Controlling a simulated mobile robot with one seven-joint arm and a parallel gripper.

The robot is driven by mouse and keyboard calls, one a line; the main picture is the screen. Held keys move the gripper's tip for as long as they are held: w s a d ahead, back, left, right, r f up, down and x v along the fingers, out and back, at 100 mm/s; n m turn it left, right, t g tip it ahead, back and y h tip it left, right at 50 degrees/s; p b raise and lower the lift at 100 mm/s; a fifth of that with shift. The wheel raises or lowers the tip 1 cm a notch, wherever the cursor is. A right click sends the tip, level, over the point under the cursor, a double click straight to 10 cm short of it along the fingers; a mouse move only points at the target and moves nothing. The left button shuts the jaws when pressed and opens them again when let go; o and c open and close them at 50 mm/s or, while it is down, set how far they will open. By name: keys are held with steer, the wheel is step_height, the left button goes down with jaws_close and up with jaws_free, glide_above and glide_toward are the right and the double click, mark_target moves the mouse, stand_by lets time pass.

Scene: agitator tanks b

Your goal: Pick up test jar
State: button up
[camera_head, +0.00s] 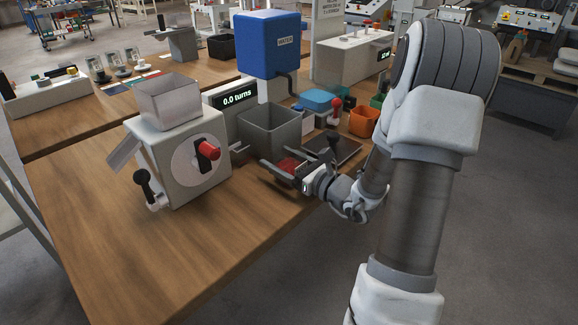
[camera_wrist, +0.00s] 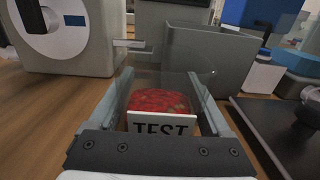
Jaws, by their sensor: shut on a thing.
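The test jar (camera_wrist: 160,101) is a clear container with red contents and a white label reading "TEST". It sits between the two fingers of my gripper (camera_wrist: 160,85) in the wrist view, and the gripper is shut on it. In the head view my gripper (camera_head: 276,162) is low at the right side of the worktop, with the red of the jar (camera_head: 288,165) showing between its fingers. I cannot tell whether the jar's base touches the table.
A grey open bin (camera_head: 270,133) stands just beyond the jar, under a blue water tank (camera_head: 268,45). A dark flat plate (camera_head: 335,148) lies to the right, near an orange bin (camera_head: 364,122). The front worktop (camera_head: 150,250) is clear.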

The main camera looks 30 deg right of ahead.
steer(key=shift+r, duration=0.1)
steer(key=shift+r+p, duration=0.5)
steer(key=shift+r, duration=0.45)
steer(key=shift+d+r+p, duration=0.25)
steer(key=shift+r+p, duration=0.25)
steer(key=shift+r, duration=0.75)
steer(key=s+d+r+p, duration=0.1)
steer(key=d+r+p, duration=0.2)
steer(key=d+r, duration=0.3)
steer(key=shift+s+d+r, duration=0.2)
steer(key=shift+s+d, duration=0.2)
steer(key=shift+d, duration=2)
steer(key=shift+d, duration=0.1)
